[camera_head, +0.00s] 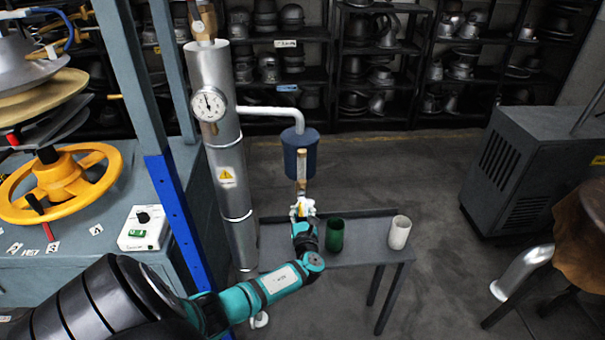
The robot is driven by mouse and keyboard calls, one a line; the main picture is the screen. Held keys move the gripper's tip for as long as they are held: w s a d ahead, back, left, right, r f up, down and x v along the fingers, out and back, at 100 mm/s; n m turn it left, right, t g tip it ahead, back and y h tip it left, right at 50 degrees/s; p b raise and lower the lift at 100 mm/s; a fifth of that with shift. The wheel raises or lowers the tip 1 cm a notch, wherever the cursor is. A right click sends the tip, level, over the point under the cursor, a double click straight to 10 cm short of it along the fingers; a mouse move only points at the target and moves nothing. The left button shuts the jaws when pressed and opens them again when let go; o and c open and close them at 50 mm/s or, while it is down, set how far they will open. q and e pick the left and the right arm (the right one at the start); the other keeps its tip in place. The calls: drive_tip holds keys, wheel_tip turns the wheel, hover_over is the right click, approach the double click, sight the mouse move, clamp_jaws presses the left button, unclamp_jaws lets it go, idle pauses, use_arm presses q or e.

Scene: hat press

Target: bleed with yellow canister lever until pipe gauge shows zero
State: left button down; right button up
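The round white pipe gauge (208,103) is on the silver vertical pipe (228,175). Its dark needle looks roughly upright, but the markings are too small to read. A white side pipe leads from this pipe to a blue canister (286,152). A tan-yellow lever (301,164) hangs down the front of the canister. My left gripper (303,207) is just below the lever, above the small grey table. White and yellow parts show around its fingers; I cannot tell whether it touches the lever or is open or shut. My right gripper is not in view.
The grey table (390,255) holds a green cup (335,236) and a white cup (399,232). A yellow handwheel (62,184) and blue-grey press frame stand left. A grey vented cabinet (525,165) stands right. Shelves with metal hat forms line the back.

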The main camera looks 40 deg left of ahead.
use_arm(q)
drive_tip(key=shift+s+d+f, duration=0.25)
drive_tip(key=shift+d+f, duration=0.05)
drive_tip(key=shift+f, duration=0.25)
drive_tip(key=c, duration=1.8)
unclamp_jaws()
drive_tip(key=o, duration=0.5)
drive_tip(key=shift+s+d+r, duration=0.1)
drive_tip(key=shift+s+r, duration=0.05)
drive_tip(key=shift+r, duration=0.25)
drive_tip(key=shift+c, duration=0.2)
drive_tip(key=shift+o, duration=0.5)
drive_tip(key=shift+r, duration=0.1)
drive_tip(key=v, duration=1.1)
drive_tip(key=shift+s+d, duration=0.25)
